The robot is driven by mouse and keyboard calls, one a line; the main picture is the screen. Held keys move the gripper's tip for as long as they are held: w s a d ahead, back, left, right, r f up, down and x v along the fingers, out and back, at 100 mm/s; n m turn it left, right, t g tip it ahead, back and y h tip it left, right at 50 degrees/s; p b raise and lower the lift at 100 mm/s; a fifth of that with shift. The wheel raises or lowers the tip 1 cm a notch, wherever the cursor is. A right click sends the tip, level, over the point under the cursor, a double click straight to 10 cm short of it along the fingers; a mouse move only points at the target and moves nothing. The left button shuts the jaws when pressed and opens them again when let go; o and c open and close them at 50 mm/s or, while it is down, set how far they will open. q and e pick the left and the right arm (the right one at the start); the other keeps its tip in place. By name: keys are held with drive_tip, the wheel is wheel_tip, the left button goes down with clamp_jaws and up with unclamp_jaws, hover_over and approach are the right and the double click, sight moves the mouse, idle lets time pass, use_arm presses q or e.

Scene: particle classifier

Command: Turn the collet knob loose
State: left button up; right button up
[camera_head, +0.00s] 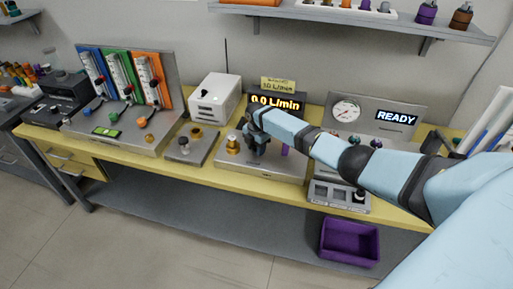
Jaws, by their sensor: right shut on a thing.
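My right arm (395,170) reaches in from the right across the bench. My right gripper (256,152) points down over the grey plate of the flow unit (275,172), in front of its display (276,103), which reads 0.0 L/min. Its dark fingers are shut on a small part there, which I take to be the collet knob; the fingers and wrist hide it almost wholly. A brass fitting (233,144) stands upright just left of the fingers. A purple upright piece (285,149) shows partly behind the forearm. My left gripper is out of view.
A white box (215,98) and a small plate with knobs (190,145) stand left of the flow unit. A panel of flow tubes (125,80) is further left. A gauge unit reading READY (375,112) is at right. A purple bin (350,241) sits on the lower shelf.

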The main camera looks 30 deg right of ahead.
drive_tip(key=o, duration=0.9)
drive_tip(key=shift+o, duration=0.2)
wheel_tip(320, 180, up, 14)
drive_tip(key=shift+b, duration=0.35)
drive_tip(key=s+a+f+m+t+y+p, duration=0.2)
drive_tip(key=s+a+f+m+t, duration=0.35)
drive_tip(key=s+a+f, duration=1.1)
drive_tip(key=s+a+r+m+t, duration=0.1)
drive_tip(key=s+a+m+t, duration=0.1)
drive_tip(key=s+m, duration=0.4)
drive_tip(key=s+a+r+m+t+y+p, duration=0.1)
drive_tip(key=s+a+m+t, duration=0.2)
drive_tip(key=s, duration=1.2)
drive_tip(key=a+m, duration=0.2)
drive_tip(key=m, duration=0.1)
drive_tip(key=shift+s+r, duration=0.2)
drive_tip(key=shift+s, duration=0.05)
